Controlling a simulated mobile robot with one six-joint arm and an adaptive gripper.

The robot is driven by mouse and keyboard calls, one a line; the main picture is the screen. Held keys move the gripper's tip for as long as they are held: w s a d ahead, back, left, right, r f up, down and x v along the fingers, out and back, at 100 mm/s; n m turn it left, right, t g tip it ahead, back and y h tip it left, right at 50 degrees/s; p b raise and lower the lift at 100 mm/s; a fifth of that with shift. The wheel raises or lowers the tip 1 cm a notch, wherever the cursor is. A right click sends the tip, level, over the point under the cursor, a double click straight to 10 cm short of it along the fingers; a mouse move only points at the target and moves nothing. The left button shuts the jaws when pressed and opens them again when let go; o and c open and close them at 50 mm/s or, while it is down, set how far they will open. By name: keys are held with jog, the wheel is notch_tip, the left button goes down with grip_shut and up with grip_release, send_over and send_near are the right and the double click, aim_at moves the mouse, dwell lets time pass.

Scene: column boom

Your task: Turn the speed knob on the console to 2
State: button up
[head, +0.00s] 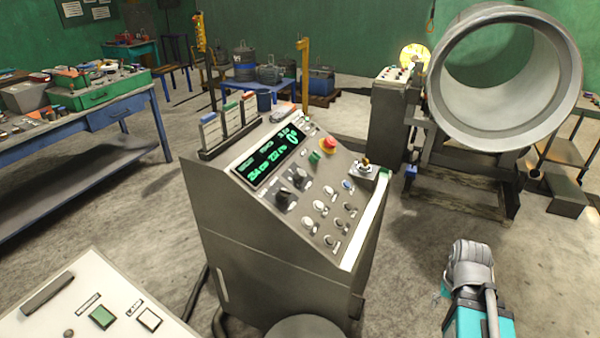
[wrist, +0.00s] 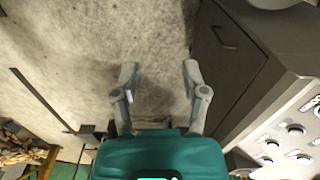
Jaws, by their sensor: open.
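The console (head: 270,255) stands in the middle of the head view, with a sloping light panel on top. Two large dark knobs (head: 285,198) sit below its green-lit display (head: 270,157). Several small pale knobs (head: 320,206) lie to their right. Labels are too small to read, so I cannot tell which is the speed knob. My gripper (wrist: 160,72) is open and empty in the wrist view, over bare floor beside the console (wrist: 228,60). Part of the panel with pale knobs (wrist: 295,130) shows at lower right there. In the head view my arm's end is right of the console, apart from it.
A red button (head: 328,145) and a small lever (head: 366,163) stand on the console's upper right. A white control box (head: 95,310) is at front left. A blue workbench (head: 90,118) stands left, a large metal ring (head: 450,80) at back right.

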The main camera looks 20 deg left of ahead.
jog(key=shift+d, duration=0.15)
jog(key=o, duration=0.4)
jog(key=shift+w+r, duration=0.1)
jog(key=shift+w, duration=0.05)
jog(key=w+a+r+m+y+p, duration=0.1)
jog(key=w+a+r+m+p, duration=0.25)
jog(key=w+a, duration=0.3)
jog(key=w+a+r+m+t+p, duration=0.1)
jog(key=w+a+r+m+p, duration=0.25)
jog(key=w+a, duration=0.3)
jog(key=w+a+r+m+y+p, duration=0.1)
jog(key=w+a+r+m+p, duration=0.1)
jog(key=w+a+r+p, duration=0.35)
jog(key=w+a+r+m+p, duration=0.2)
jog(key=w+a+m, duration=0.1)
jog(key=a, duration=0.6)
jog(key=w+a+r+m+y+p, duration=0.1)
jog(key=w+a+r+m+p, duration=0.1)
jog(key=a, duration=0.7)
jog(key=w+a+r+m+y+p, duration=0.1)
jog(key=w+a+r+m, duration=0.3)
jog(key=a, duration=0.5)
jog(key=shift+w+a+m+p, duration=0.2)
jog(key=shift+w+m+p, duration=0.1)
jog(key=shift+w+p, duration=0.75)
jog(key=shift+w+f+b, duration=0.1)
jog(key=shift+f+b, duration=0.05)
jog(key=shift+b, duration=0.2)
